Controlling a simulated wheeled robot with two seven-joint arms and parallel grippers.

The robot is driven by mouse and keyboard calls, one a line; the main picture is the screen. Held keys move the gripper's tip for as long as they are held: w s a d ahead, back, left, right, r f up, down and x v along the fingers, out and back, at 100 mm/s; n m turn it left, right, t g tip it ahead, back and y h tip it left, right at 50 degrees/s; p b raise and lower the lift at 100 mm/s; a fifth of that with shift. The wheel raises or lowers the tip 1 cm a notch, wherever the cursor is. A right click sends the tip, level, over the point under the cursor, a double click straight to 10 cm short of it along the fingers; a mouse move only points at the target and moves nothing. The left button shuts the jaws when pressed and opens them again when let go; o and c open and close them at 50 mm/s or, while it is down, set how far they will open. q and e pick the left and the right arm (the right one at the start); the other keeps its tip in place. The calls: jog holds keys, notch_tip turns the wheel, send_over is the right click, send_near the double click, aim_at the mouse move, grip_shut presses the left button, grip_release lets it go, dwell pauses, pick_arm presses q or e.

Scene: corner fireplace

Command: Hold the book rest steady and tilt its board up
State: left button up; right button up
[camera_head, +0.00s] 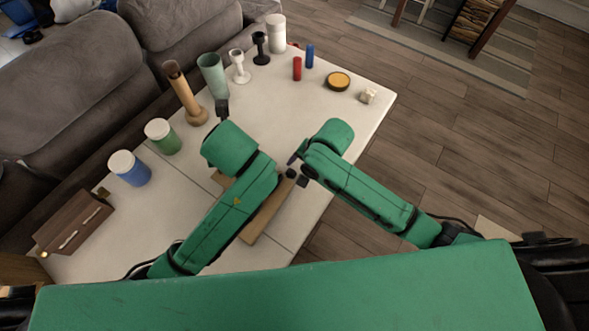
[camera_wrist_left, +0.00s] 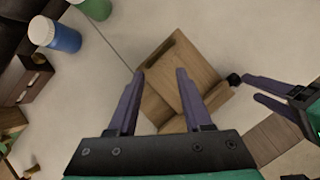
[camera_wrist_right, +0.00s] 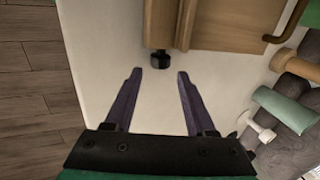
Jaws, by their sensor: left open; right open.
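The wooden book rest (camera_wrist_left: 185,75) lies on the white table, its board seen from above in the left wrist view. In the head view, part of the book rest (camera_head: 265,222) shows beside my left arm, which hides much of it. A black knob (camera_wrist_left: 233,79) sticks out from its side. My left gripper (camera_wrist_left: 159,72) is open above the book rest, with its fingertips over the wood and nothing visibly gripped. My right gripper (camera_wrist_right: 159,73) is open and empty. The knob (camera_wrist_right: 160,60) lies just ahead of the gap between its fingertips.
Behind the arms stand a blue jar (camera_head: 130,170), a green jar (camera_head: 162,137), a wooden pepper mill (camera_head: 184,92) and a pale green cup (camera_head: 212,75). A brown box (camera_head: 75,222) sits at left. A grey sofa (camera_head: 75,85) borders the table.

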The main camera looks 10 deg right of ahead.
aim_at(293, 172)
jog(key=x, duration=0.6)
jog(key=shift+w+f, duration=0.1)
jog(key=shift+f, duration=0.05)
grip_shut()
pick_arm(q)
grip_shut()
jog(key=w+d+f+n+g+h, duration=0.15)
jog(key=w+d+n, duration=0.35)
jog(key=d+n, duration=0.5)
jog(key=w+a+r+n+g+h, duration=0.15)
jog(key=a+n, duration=0.55)
jog(key=n, duration=1)
jog(key=w+a+n+g, duration=0.25)
jog(key=a+n, duration=0.45)
jog(key=n, duration=1)
jog(key=shift+g, duration=0.35)
jog(key=f, duration=0.3)
jog(key=s+f, duration=0.1)
jog(key=f, duration=0.2)
jog(key=d+f, duration=0.1)
jog(key=f, duration=0.2)
jog(key=shift+s+f, duration=0.2)
jog(key=shift+f, duration=0.05)
